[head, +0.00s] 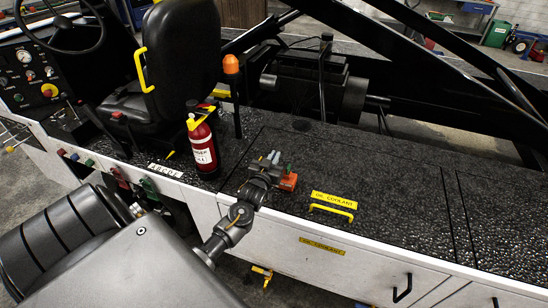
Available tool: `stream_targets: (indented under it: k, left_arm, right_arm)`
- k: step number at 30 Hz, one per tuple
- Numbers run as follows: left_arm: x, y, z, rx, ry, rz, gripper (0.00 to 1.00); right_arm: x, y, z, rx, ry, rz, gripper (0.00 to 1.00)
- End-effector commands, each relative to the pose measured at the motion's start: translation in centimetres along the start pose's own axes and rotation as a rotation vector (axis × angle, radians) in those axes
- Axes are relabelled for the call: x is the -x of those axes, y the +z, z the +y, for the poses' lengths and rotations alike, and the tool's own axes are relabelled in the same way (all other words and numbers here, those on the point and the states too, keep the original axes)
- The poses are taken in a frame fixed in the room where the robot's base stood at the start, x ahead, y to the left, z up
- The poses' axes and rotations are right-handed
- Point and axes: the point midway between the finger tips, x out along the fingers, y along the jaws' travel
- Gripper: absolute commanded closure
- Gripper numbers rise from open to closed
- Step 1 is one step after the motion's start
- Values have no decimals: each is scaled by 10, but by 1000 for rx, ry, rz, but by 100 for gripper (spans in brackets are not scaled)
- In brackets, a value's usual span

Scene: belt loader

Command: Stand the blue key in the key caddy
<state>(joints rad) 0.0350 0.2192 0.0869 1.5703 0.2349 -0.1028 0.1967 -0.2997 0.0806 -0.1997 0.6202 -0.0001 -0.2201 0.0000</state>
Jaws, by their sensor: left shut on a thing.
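My left gripper (273,168) reaches over the black deck from the lower left. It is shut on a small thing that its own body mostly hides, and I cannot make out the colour. An orange-red block (287,182), which looks like the key caddy, sits on the deck right at the gripper's fingers. A small green piece (289,170) stands up at the block; I cannot tell whether the fingers touch it. I cannot make out the blue key. My right gripper is not in view.
A red fire extinguisher (202,145) stands left of the gripper. Behind it is an orange beacon (231,65) on a post. A yellow handle (331,210) rises from the deck to the right. The black seat (170,55) is at the back left. The deck further right is clear.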

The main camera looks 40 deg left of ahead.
Motion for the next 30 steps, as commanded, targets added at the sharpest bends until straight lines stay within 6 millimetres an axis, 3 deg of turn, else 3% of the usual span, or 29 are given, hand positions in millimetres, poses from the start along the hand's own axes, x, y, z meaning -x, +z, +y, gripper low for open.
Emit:
stream_targets:
  k: [30]
  left_arm:
    - [0, 16, 0, 0, 0, 0, 100]
  right_arm:
    - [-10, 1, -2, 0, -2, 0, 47]
